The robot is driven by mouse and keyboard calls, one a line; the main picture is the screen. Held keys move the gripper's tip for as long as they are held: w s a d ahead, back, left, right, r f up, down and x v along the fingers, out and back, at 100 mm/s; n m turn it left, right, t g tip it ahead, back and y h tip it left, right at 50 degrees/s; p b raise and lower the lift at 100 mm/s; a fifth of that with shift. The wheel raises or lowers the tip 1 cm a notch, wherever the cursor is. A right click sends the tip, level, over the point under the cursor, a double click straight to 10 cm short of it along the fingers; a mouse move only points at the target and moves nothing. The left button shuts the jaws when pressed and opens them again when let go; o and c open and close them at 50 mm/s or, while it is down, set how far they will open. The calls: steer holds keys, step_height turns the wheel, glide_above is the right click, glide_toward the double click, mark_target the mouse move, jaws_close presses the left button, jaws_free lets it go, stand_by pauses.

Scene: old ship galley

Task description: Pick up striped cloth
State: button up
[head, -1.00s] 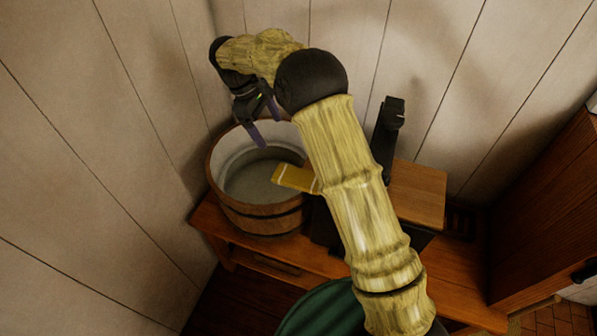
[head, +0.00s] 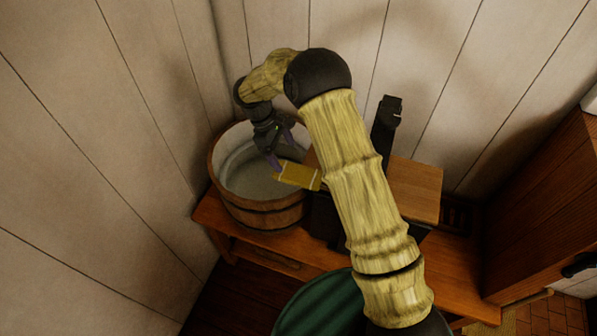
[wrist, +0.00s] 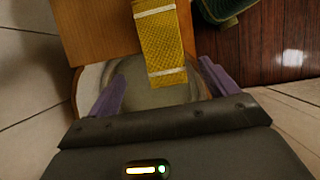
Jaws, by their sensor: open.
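The striped cloth (head: 298,175) is yellow with pale stripes. It lies partly on the wooden board and sticks out over the tub's right rim in the head view. In the wrist view the cloth (wrist: 165,45) hangs down between my two purple fingers, its near end over the tub opening. My gripper (head: 281,150) is open, with its fingers beside the cloth's free end in the head view. The wrist view shows my gripper's fingers (wrist: 163,90) spread to either side, with no clear contact.
A wooden tub (head: 262,215) with a grey interior stands on the wooden bench (head: 440,265). A wooden board (head: 415,188) and a black upright fixture (head: 387,125) are to the right. Plank walls close in behind and left. A green rounded object (head: 320,305) is in front.

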mark_target(294, 172)
steer(key=shift+x, duration=1.15)
steer(key=shift+s+d+f+p, duration=0.2)
steer(key=shift+f+p, duration=0.15)
steer(key=shift+p, duration=0.4)
steer(key=p+x, duration=0.2)
steer(key=x, duration=0.1)
steer(key=shift+s+f, duration=0.15)
steer(key=shift+d+f, duration=0.15)
steer(key=shift+f, duration=0.35)
